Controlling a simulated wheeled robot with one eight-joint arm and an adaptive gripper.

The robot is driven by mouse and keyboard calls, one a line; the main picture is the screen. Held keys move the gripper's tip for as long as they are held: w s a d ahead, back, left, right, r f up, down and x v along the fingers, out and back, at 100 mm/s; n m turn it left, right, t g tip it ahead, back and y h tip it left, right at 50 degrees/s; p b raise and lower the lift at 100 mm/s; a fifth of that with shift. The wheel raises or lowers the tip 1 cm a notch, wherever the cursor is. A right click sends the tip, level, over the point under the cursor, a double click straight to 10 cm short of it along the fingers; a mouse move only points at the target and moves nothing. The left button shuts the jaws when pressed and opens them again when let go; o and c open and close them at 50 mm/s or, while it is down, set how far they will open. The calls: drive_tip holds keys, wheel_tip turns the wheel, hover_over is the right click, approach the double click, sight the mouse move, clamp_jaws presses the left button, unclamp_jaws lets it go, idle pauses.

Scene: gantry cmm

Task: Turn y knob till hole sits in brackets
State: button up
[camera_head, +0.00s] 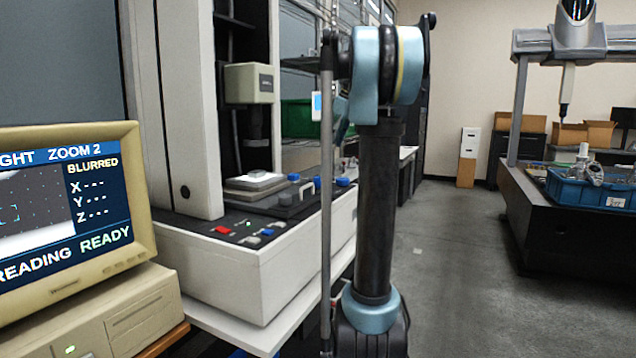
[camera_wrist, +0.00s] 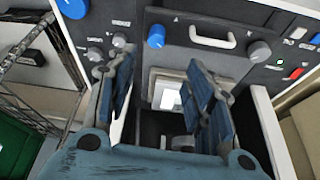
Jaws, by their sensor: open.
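The screen of the beige monitor (camera_head: 66,205) at the left of the head view shows cyan brackets (camera_head: 10,213) on a dotted dark picture, with a pale area below. It reads ZOOM 2, BLURRED, dashes for X, Y and Z, and READING READY. I cannot make out a hole inside the brackets. In the wrist view my gripper (camera_wrist: 158,72) is open and empty, its blue-padded fingers apart over the machine. A blue knob (camera_wrist: 156,36) and a grey knob (camera_wrist: 259,50) lie beyond the fingertips, untouched. The labels are too small to tell which is the y knob.
The measuring machine's white base (camera_head: 262,270) carries a red button (camera_head: 222,230) and several knobs. In the wrist view a white handle (camera_wrist: 212,38) lies between the two knobs. A blue crate (camera_head: 590,190) stands at right; the grey floor (camera_head: 450,260) between is clear.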

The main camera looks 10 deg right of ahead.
sight(318, 177)
drive_tip(key=x, duration=1.1)
drive_tip(key=w+x, duration=0.1)
drive_tip(key=x, duration=0.5)
drive_tip(key=shift+c, duration=0.3)
drive_tip(key=c, duration=1)
drive_tip(key=shift+d, duration=0.15)
